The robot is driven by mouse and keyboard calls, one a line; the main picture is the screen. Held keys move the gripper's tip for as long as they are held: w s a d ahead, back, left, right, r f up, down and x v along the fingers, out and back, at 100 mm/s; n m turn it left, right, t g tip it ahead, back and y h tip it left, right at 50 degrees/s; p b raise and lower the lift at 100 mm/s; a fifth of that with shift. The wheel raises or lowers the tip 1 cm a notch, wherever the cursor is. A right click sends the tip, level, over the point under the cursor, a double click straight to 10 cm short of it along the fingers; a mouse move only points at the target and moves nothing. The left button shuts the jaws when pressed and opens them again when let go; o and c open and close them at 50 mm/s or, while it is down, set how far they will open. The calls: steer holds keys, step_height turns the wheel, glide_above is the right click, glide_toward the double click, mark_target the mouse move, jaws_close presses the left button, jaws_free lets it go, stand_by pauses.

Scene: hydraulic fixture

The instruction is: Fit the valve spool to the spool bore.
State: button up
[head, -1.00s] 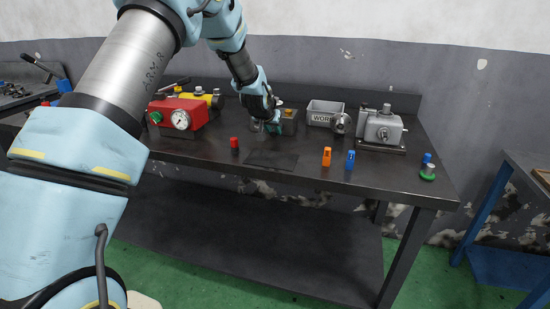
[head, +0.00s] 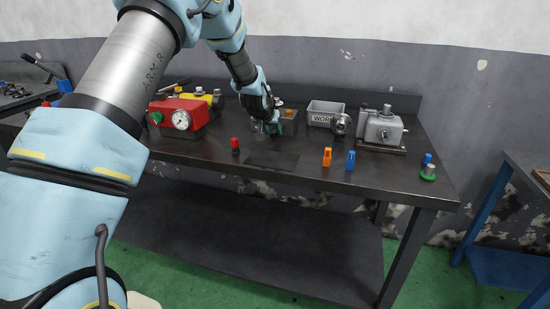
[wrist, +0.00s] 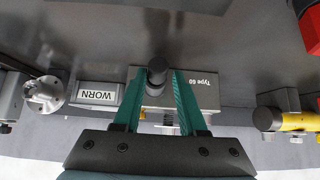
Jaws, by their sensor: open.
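My gripper (wrist: 157,82) is open, its teal fingers on either side of a dark cylindrical piece with a round end (wrist: 157,70), apparently the valve spool. The piece is in front of a grey block marked "Type 60" (wrist: 204,92). I cannot tell whether the fingers touch the piece or whether it sits in the block. In the head view my gripper (head: 272,126) is at the block (head: 289,122), partly hiding it; the dark piece cannot be made out there. I cannot identify the spool bore for sure; a grey metal housing (head: 383,127) stands on a plate at the right.
A grey bin labelled WORN (head: 324,107) and a round metal fitting (head: 341,124) stand right of the block. A red gauge box (head: 180,112) is at left. Red (head: 235,145), orange (head: 327,157), blue (head: 350,160) and green (head: 428,175) small parts lie toward the front. A dark mat (head: 272,161) is bare.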

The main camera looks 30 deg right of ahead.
steer(key=shift+s+d+r, duration=0.2)
steer(key=shift+d+r, duration=0.1)
steer(key=shift+d, duration=0.3)
steer(key=shift+s+a+r, duration=0.1)
steer(key=shift+s+r, duration=0.05)
steer(key=shift+r, duration=0.05)
steer(key=a+b+v, duration=0.1)
steer(key=b+v, duration=0.1)
steer(key=v, duration=0.8)
steer(key=shift+f+b, duration=0.25)
steer(key=shift+b, duration=0.15)
